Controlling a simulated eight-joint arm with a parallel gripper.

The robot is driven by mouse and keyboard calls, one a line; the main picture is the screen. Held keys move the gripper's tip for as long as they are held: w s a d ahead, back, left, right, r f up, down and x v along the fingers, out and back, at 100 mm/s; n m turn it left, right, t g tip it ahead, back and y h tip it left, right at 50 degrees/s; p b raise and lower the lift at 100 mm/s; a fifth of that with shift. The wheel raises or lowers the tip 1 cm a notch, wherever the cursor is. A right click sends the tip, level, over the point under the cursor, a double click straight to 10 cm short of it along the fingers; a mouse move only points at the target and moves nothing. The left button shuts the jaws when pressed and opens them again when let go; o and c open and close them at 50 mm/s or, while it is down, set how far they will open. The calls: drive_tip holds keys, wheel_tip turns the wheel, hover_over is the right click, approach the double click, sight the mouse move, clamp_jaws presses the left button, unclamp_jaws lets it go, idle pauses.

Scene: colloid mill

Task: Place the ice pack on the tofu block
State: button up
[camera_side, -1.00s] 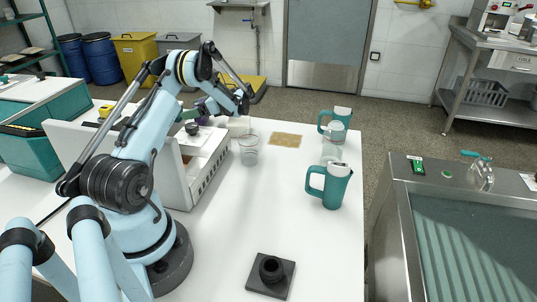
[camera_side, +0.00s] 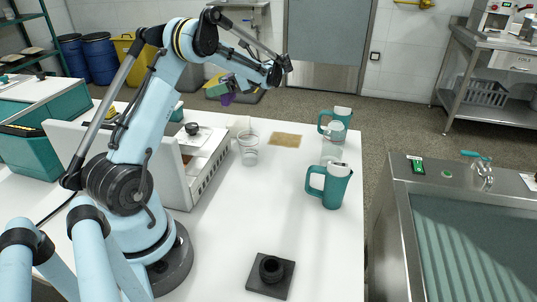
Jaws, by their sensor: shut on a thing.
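My gripper (camera_side: 226,90) is raised in the air above the far side of the white table, shut on a small purple item (camera_side: 228,99), which looks like the ice pack. Most of that item is hidden by the gripper. A pale white block (camera_side: 239,122), probably the tofu block, sits on the table below the gripper. It is partly hidden behind a clear cup (camera_side: 248,150). The held item is apart from the block, higher than it.
A white slotted crate (camera_side: 208,170) stands left of the cup. A tan mat (camera_side: 285,140) lies to the right. A black fixture (camera_side: 271,275) sits in front. The table's middle is clear.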

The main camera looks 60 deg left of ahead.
drive_tip(key=w+d+r+m+t+y, duration=0.2)
drive_tip(key=w+d, duration=0.2)
drive_tip(key=d, duration=0.3)
drive_tip(key=w+d+r+m+t+y, duration=0.1)
drive_tip(key=w+d+r+m+t, duration=0.15)
drive_tip(key=d, duration=0.45)
hover_over(243, 120)
wheel_tip(243, 120, down, 7)
drive_tip(key=shift+a+r, duration=0.1)
drive_tip(key=shift+f, duration=2)
drive_tip(key=shift+f, duration=0.15)
